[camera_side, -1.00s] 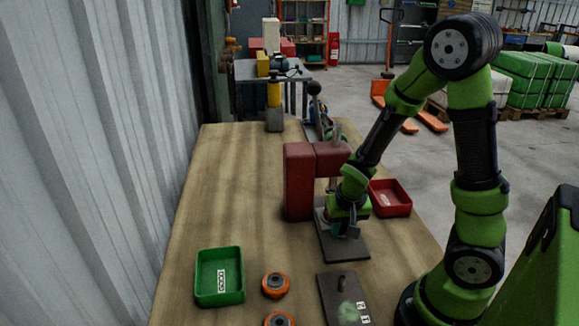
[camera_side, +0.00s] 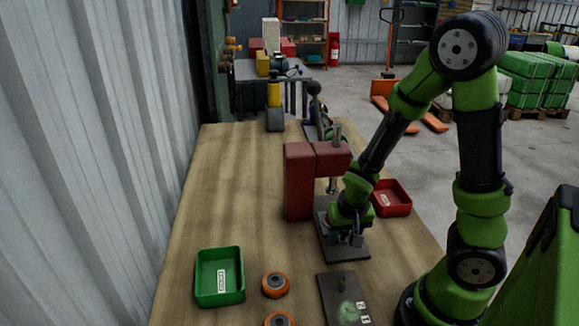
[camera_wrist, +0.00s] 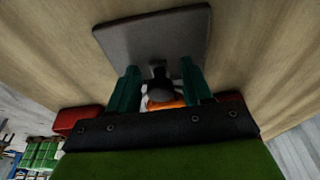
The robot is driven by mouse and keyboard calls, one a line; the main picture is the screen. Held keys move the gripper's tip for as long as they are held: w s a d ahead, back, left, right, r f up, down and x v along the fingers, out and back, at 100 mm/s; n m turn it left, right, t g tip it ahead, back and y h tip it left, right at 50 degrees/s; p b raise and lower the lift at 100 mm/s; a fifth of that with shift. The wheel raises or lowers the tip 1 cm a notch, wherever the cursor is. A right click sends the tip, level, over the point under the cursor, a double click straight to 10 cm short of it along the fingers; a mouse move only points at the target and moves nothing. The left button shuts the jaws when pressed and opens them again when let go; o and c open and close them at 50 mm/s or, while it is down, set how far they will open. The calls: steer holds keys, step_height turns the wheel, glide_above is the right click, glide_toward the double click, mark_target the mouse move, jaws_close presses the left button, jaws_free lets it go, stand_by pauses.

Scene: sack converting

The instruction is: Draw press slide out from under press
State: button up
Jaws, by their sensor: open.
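The press (camera_side: 300,180) is a dark red block with an overhanging head and a metal ram, standing on a dark base plate (camera_side: 352,250). The base plate also shows as a grey plate in the wrist view (camera_wrist: 150,38). My gripper (camera_side: 345,238) is low over this plate, in front of the ram. In the wrist view its two teal fingers (camera_wrist: 160,88) stand apart, on either side of a dark knob (camera_wrist: 158,76), which seems to be the slide's handle. An orange part (camera_wrist: 165,104) shows behind the knob. The rest of the slide is hidden by my gripper.
A red tray (camera_side: 407,198) is close at the right of my gripper. A green tray (camera_side: 198,285), orange-rimmed wheels (camera_side: 275,284) and a dark plate with a peg (camera_side: 330,300) lie nearer the front. The table's middle left is clear.

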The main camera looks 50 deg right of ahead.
steer(key=shift+d, duration=0.15)
steer(key=shift+r, duration=0.6)
steer(key=shift+v, duration=2.45)
steer(key=shift+s, duration=0.1)
steer(key=shift+s+a+n, duration=0.15)
steer(key=shift+a+n, duration=0.2)
steer(key=shift+n, duration=0.05)
steer(key=a+r+n+t+y, duration=0.2)
steer(key=a+r, duration=0.3)
steer(key=r, duration=0.3)
steer(key=s+a+r+n+t+y, duration=0.1)
steer(key=a+r+n+t+y, duration=0.1)
steer(key=r, duration=0.7)
steer(key=a+t, duration=0.1)
steer(key=a, duration=0.1)
steer(key=shift+a, duration=0.4)
steer(key=shift+s, duration=0.15)
